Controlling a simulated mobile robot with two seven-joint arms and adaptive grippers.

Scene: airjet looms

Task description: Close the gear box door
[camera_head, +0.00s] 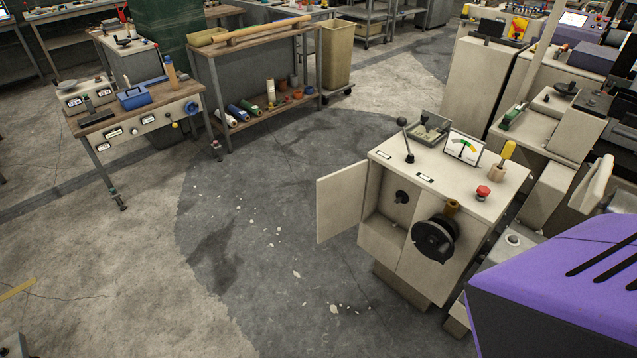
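The gear box (425,230) is a cream cabinet standing right of centre. Its door (341,201) is a flat pale panel, hinged at the left front edge and swung wide open to the left. The open compartment (385,222) behind it shows a dark round knob (401,197) inside. A black handwheel (435,238) with a brass-coloured grip is on the front, right of the opening. I can make out neither gripper in this view, and nothing touches the door.
A purple slotted cover (570,290) fills the lower right, close to the gear box. On top of the gear box are a lever (407,142), gauge (464,147) and red button (483,192). Workbenches (145,115) stand at upper left.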

